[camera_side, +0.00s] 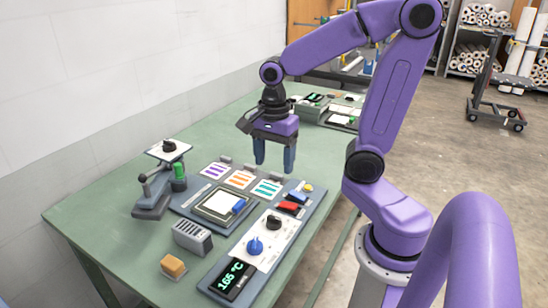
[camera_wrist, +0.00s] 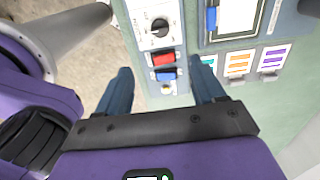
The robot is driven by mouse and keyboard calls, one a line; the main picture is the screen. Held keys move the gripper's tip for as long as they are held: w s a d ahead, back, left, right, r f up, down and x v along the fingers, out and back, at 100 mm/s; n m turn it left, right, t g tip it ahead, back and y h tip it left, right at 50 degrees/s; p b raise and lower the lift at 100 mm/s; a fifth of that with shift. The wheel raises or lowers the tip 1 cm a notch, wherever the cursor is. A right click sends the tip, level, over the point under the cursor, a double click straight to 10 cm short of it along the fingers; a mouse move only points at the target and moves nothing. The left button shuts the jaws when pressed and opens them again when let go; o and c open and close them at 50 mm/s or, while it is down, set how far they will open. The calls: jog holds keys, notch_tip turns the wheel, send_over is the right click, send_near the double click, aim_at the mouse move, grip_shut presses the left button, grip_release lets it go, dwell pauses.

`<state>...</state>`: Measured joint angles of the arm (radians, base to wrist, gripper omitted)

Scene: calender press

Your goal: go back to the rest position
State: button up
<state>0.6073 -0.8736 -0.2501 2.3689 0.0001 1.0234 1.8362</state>
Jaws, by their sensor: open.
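My gripper (camera_side: 274,158) hangs over the green table with its two dark blue fingers pointing down, apart and with nothing between them. In the wrist view my gripper (camera_wrist: 162,92) also shows its fingers spread, with the end of the control panel visible between them. In the side view it is above the far end of the panel, behind the row of coloured cards. The control panel (camera_side: 268,252) carries a black knob (camera_side: 273,222), a blue knob (camera_side: 255,246), a red switch (camera_side: 289,207), a blue switch (camera_side: 297,197) and a display (camera_side: 233,279) reading 165 °C.
A press plate (camera_side: 218,204) with a white sheet and blue clip lies left of the panel. A lever press (camera_side: 160,180), a slotted grey block (camera_side: 192,237) and an orange-topped block (camera_side: 173,267) stand on the left. Trays (camera_side: 340,115) sit at the back of the table (camera_side: 120,245).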

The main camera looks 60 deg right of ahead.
jog(key=s+a+f+n, duration=0.1)
jog(key=s+a+n, duration=0.3)
jog(key=n, duration=1.1)
jog(key=s+a+f+n, duration=0.1)
jog(key=s+a+n, duration=0.2)
jog(key=s+n, duration=0.6)
jog(key=n, duration=0.6)
jog(key=shift+s+a+n, duration=0.3)
jog(key=shift+a, duration=0.1)
jog(key=shift+w, duration=0.1)
